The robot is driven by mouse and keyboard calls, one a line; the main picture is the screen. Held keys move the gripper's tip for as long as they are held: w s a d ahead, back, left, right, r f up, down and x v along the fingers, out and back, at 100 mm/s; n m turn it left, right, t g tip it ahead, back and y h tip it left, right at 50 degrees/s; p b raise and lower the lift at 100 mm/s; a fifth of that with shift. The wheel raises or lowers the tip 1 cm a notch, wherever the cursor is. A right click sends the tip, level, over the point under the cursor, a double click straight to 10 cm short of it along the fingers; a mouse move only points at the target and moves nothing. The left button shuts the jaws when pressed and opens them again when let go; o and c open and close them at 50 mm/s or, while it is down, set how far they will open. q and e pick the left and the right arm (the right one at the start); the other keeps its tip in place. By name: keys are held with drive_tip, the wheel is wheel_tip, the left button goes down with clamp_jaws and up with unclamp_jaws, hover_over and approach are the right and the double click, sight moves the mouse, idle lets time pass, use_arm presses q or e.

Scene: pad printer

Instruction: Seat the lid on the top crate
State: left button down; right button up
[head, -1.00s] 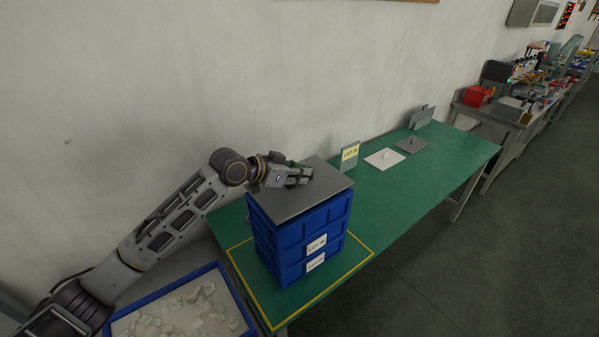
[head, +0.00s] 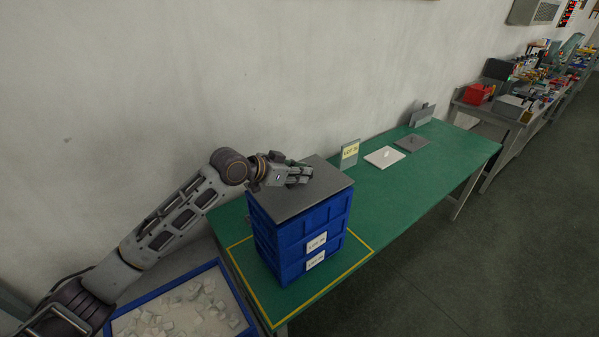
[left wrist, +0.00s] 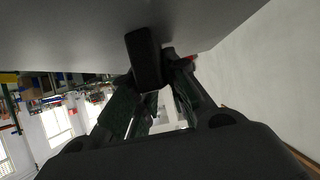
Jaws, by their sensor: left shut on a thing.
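The grey lid (head: 318,190) lies flat over the top blue crate (head: 325,217) of a stack in the head view. Its edges sit about over the crate's rim; I cannot tell whether it is fully down. My left gripper (head: 300,176) is shut on the lid's dark handle, at the lid's middle. In the left wrist view the lid's grey face (left wrist: 70,40) fills the top, with the dark handle (left wrist: 146,60) between the fingers (left wrist: 150,95). A lower blue crate (head: 290,272) stands under the top one. Both crates carry white labels. My right gripper is not in view.
The stack stands inside a yellow outline (head: 355,257) on the green table (head: 420,185). A blue-rimmed tray (head: 180,290) of pale pieces is at front left.

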use_arm(q)
drive_tip(key=shift+f, duration=1)
idle(0.7)
drive_tip(key=c, duration=1.3)
unclamp_jaws()
drive_tip(key=shift+s+a, duration=0.1)
drive_tip(key=shift+p+v, duration=1.2)
drive_tip(key=shift+v, duration=1.2)
drive_tip(key=shift+p+v, duration=0.35)
drive_tip(key=shift+v, duration=0.65)
drive_tip(key=shift+s+a+r, duration=0.1)
drive_tip(key=shift+a+r, duration=0.05)
drive_tip(key=shift+a, duration=0.05)
drive_tip(key=shift+r, duration=2)
